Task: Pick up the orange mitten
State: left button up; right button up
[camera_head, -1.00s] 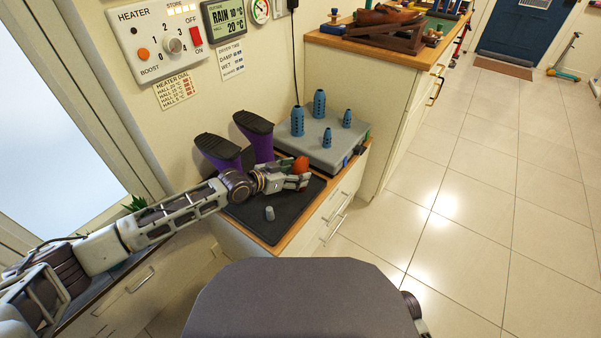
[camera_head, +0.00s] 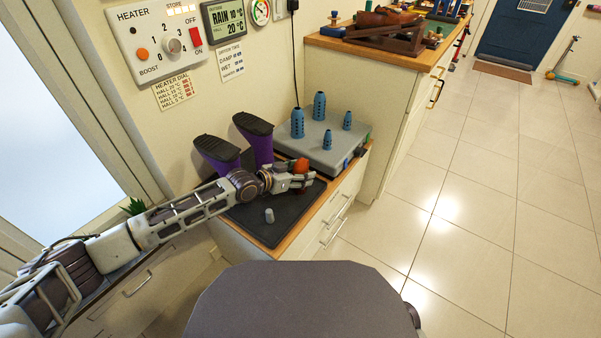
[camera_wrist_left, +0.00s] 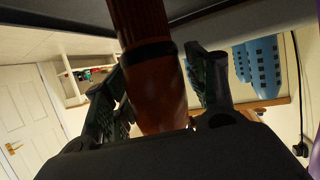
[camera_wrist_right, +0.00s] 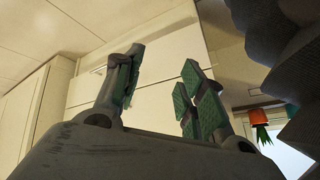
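The orange mitten (camera_head: 302,165) is at the right edge of the dark mat, in front of the grey drying unit. My left gripper (camera_head: 299,181) is at the mitten, its fingers partly covering it. In the left wrist view the mitten (camera_wrist_left: 158,95), with a ribbed darker cuff and a dark band, lies between the two fingers of the left gripper (camera_wrist_left: 163,88). The fingers are apart, with a gap showing on the right side; contact on the left side is unclear. My right gripper (camera_wrist_right: 160,85) is open and empty in the right wrist view.
Purple boots (camera_head: 222,155) stand behind my left forearm. The grey drying unit (camera_head: 318,158) with several blue pegs stands behind the mitten. A small grey cylinder (camera_head: 269,215) is on the dark mat (camera_head: 262,232).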

aim_at(300, 160)
pick_arm(q)
jog(key=c, duration=0.7)
jog(key=shift+r, duration=0.1)
jog(key=shift+r, duration=0.5)
notch_tip(300, 160, up, 7)
jog(key=p, duration=0.3)
jog(key=shift+r+p, duration=0.45)
jog(key=shift+r, duration=0.45)
pick_arm(e)
notch_tip(300, 160, up, 8)
jog(key=d+g+h, duration=0.1)
jog(key=shift+s+d+n, duration=0.25)
jog(key=shift+d+n, duration=0.15)
